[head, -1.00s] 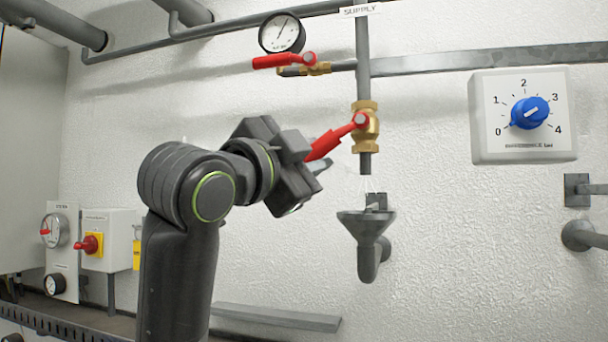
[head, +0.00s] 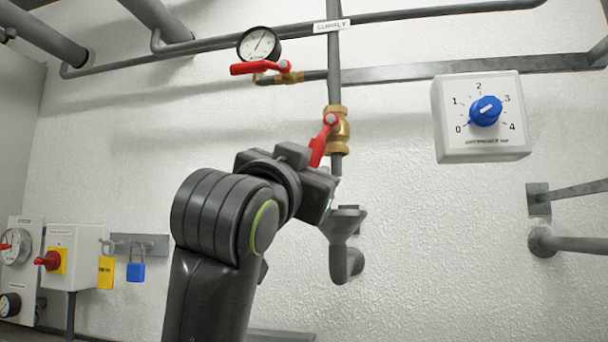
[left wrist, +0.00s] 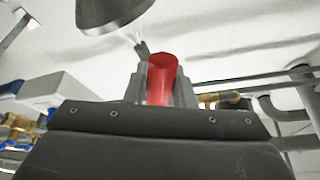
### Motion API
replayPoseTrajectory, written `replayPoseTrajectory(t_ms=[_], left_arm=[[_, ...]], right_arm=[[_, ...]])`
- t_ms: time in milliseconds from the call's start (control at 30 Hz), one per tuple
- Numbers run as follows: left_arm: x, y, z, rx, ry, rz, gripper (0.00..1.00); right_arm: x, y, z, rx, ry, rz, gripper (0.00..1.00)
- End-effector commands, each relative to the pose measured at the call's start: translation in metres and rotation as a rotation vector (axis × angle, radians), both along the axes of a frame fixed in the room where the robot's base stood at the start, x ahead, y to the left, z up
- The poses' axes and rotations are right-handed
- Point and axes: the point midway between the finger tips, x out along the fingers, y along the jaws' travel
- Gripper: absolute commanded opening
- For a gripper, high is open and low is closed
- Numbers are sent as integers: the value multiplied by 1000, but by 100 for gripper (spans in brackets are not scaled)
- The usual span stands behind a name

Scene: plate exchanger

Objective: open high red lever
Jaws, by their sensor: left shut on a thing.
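A red lever (head: 319,146) sits on a brass valve (head: 339,130) on the vertical supply pipe. It points steeply down and slightly left from its pivot. My left gripper (head: 325,190) is at its lower end, and its fingers are mostly hidden in the head view. In the left wrist view, the red lever (left wrist: 161,80) stands between the fingers of my left gripper (left wrist: 160,85), which is shut on it. Another red lever (head: 262,68) lies nearly level on a small brass valve below the pressure gauge (head: 259,45). My right gripper is not in view.
A grey funnel drain (head: 343,225) is under the pipe, close to my left gripper; it also shows in the left wrist view (left wrist: 108,12). A white box with a blue knob (head: 485,111) is at right. Padlocks (head: 136,271) and a red-yellow switch (head: 52,260) are at lower left.

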Motion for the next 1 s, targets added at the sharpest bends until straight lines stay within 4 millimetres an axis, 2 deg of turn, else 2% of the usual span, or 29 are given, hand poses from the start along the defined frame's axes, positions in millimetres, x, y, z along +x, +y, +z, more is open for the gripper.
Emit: replayPoseTrajectory(t_ms=[367, 400, 533, 867, 1000], left_arm=[[1, -1, -3, 1, 9, -1, 0], [1, -1, -3, 1, 9, -1, 28], [1, -1, -2, 1, 7, 0, 45], [-2, 1, -2, 0, 2, 0, 45], [-14, 7, -8, -1, 0, 0, 45]], right_arm=[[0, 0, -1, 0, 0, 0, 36], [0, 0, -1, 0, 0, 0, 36], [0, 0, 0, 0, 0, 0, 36], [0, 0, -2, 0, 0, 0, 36], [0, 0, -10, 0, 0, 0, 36]])
